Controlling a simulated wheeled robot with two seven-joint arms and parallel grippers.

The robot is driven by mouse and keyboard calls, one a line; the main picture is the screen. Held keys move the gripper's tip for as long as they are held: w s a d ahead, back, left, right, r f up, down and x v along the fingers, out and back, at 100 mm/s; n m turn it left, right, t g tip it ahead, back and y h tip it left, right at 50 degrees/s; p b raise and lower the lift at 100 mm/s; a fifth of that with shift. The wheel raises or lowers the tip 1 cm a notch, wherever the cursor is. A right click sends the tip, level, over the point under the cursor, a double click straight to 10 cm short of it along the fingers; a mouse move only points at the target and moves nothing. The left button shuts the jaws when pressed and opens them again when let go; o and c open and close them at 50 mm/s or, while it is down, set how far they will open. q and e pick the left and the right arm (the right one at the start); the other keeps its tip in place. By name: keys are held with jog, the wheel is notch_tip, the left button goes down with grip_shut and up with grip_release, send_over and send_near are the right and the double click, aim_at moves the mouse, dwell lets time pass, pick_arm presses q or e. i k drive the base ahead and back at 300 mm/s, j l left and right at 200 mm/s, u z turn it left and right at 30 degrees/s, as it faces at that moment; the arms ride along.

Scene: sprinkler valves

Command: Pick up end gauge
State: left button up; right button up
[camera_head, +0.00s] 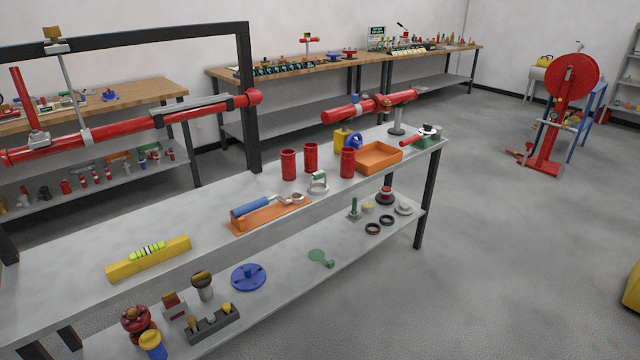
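No part is clearly recognisable as the end gauge. A grey device with a dark, brass-rimmed round top (202,283) on the lower shelf looks like a gauge, but its face is too small to read. A brass-coloured fitting (55,41) tops a thin grey stem on the red pipe (120,132) at the left. Neither of my grippers is in view.
The grey workbench (190,237) holds a yellow level (148,258), a blue-handled tool (255,207) on an orange block, red cylinders (289,164) and an orange tray (379,158). A black frame (248,95) stands behind.

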aim_at(317, 175)
jog(key=u, duration=0.25)
jog(key=i+l+u, duration=0.25)
jog(key=u, duration=0.2)
jog(key=i+l+u, duration=0.3)
jog(key=u, duration=0.15)
